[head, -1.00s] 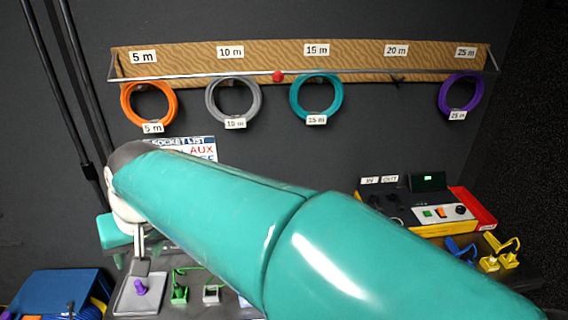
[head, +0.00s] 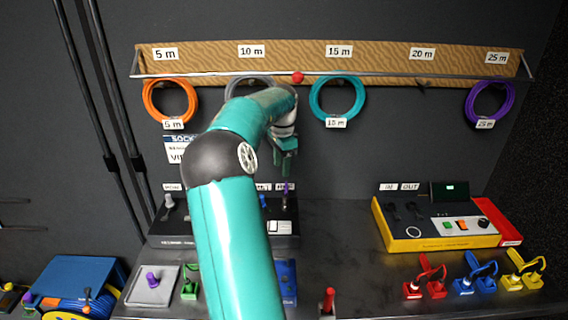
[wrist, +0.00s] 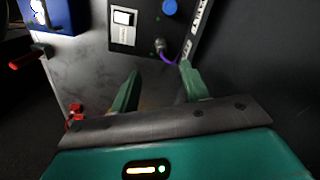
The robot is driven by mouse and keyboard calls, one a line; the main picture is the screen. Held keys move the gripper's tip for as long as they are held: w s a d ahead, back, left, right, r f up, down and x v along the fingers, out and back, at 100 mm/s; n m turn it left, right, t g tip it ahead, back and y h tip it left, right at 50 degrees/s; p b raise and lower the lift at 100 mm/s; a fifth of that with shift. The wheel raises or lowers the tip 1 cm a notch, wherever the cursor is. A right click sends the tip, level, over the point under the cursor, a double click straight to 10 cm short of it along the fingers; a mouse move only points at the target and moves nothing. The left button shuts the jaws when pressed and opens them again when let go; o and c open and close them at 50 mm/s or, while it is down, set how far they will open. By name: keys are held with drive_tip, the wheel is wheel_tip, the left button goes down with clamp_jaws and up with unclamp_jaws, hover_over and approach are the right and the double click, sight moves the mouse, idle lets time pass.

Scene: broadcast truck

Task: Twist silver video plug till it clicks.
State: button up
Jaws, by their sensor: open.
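A small silver plug (wrist: 160,46) with a purple part or cable beside it stands on the black panel in the wrist view, past my fingertips. What looks like the same plug (head: 286,201) shows at the right end of the black socket box (head: 172,242) in the head view. My gripper (wrist: 160,72) is open and empty, its two green fingers pointing toward the plug but apart from it. In the head view my gripper (head: 286,154) hangs above that end of the box. My arm hides the middle of the box. I cannot read the plug's label.
A blue knob (wrist: 170,7) and a white switch (wrist: 124,17) sit near the plug. A yellow-edged control box (head: 440,236) stands to the right. Red, blue and yellow connectors (head: 474,271) line the front right. Bench between the boxes (head: 340,220) is clear.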

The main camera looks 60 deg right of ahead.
sight(285, 194)
drive_tip(key=shift+m, duration=0.3)
drive_tip(key=f, duration=0.9)
drive_tip(key=d+f, duration=0.1)
drive_tip(key=f, duration=0.4)
drive_tip(key=shift+s+d+f, duration=0.1)
drive_tip(key=shift+s+f, duration=0.15)
drive_tip(key=shift+s, duration=0.1)
drive_tip(key=shift+c, duration=0.5)
drive_tip(key=c, duration=0.9)
